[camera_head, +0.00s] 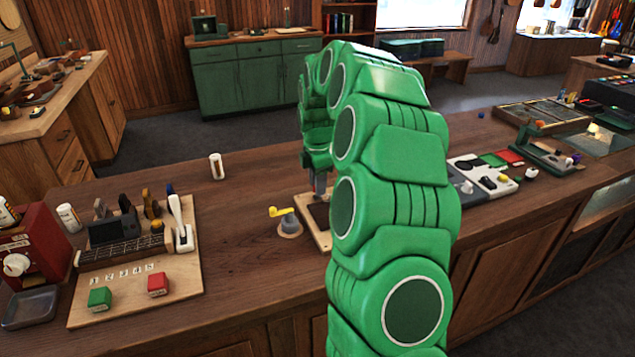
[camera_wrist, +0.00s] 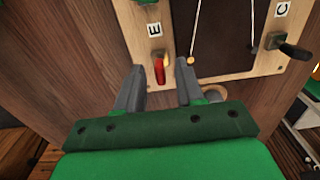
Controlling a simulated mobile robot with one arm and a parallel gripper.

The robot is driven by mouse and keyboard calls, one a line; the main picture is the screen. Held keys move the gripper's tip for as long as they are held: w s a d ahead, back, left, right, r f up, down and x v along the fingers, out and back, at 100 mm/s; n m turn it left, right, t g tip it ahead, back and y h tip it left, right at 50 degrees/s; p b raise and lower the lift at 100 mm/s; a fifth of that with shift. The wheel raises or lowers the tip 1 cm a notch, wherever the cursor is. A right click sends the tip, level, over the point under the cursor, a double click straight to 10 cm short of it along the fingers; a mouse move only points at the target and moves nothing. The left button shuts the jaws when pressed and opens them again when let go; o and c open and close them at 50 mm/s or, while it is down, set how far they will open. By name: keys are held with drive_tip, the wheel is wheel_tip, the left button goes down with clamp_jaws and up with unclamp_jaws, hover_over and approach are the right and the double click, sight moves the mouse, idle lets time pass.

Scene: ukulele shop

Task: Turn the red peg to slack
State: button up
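The red peg (camera_wrist: 159,70) shows in the wrist view at the near edge of a pale wooden board (camera_wrist: 240,72) with a dark panel (camera_wrist: 225,30). A tile marked E (camera_wrist: 155,30) sits just beyond it. My gripper (camera_wrist: 160,65) is open, with one grey fingertip on each side of the red peg and visible gaps between. I cannot tell how deep the tips reach around it. No slack marking is readable. In the head view my green arm hides the peg and most of the board (camera_head: 325,238); one grey finger (camera_head: 320,181) shows above the board.
A black peg (camera_wrist: 290,47) and a C tile (camera_wrist: 282,9) are on the board's right side. A wooden panel (camera_head: 190,285) with red and green blocks lies farther left on the counter.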

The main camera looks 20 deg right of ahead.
clamp_jaws()
drive_tip(key=m, duration=0.3)
drive_tip(key=shift+m, duration=0.4)
drive_tip(key=m, duration=0.4)
drive_tip(key=shift+m, duration=0.3)
drive_tip(key=m, duration=1.2)
idle(0.4)
